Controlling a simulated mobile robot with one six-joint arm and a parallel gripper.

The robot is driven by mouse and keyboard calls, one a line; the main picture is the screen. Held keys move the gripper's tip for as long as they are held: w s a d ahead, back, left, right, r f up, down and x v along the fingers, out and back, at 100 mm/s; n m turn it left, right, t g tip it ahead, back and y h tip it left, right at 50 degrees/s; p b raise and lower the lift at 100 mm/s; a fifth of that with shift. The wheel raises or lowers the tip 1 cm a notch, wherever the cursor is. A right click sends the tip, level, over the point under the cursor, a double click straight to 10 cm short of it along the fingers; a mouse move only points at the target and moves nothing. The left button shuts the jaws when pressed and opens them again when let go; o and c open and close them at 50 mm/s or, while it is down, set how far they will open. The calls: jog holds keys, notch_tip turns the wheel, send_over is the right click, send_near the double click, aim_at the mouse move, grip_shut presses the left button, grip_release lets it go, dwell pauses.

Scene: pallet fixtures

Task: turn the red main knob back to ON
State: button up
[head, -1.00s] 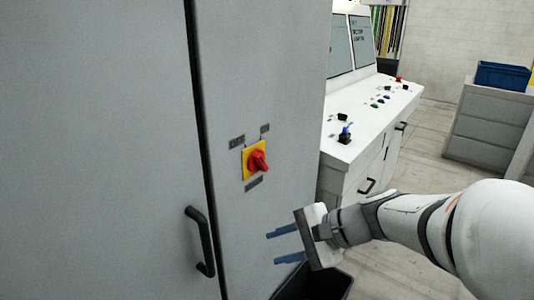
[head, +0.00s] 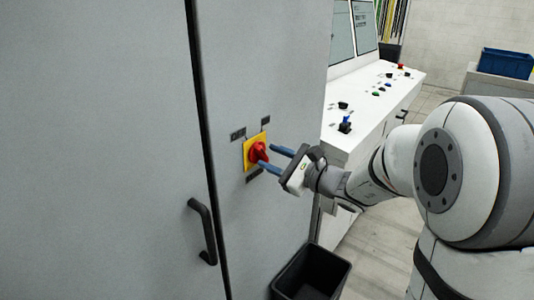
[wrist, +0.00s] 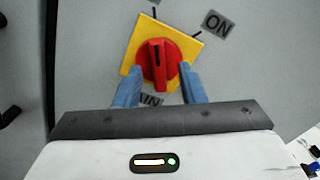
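The red main knob (head: 258,152) sits on a yellow square plate (head: 249,160) on the grey cabinet's front. In the wrist view the red knob (wrist: 168,64) has a dark slot near the top of its raised bar, which stands close to upright. The ON label (wrist: 216,24) is at the upper right; another label below the plate is partly hidden. My gripper (head: 271,160) is open, its two blue fingers pointing at the knob. In the wrist view the fingers (wrist: 158,85) lie either side of the knob's lower part, with a gap seen; contact cannot be told.
A black door handle (head: 203,231) stands out left of the knob. A black bin (head: 312,275) is on the floor below. A white control desk (head: 365,115) with buttons stands to the right, and a blue crate (head: 506,63) lies beyond.

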jog(key=shift+w+a, duration=0.4)
jog(key=shift+a, duration=0.15)
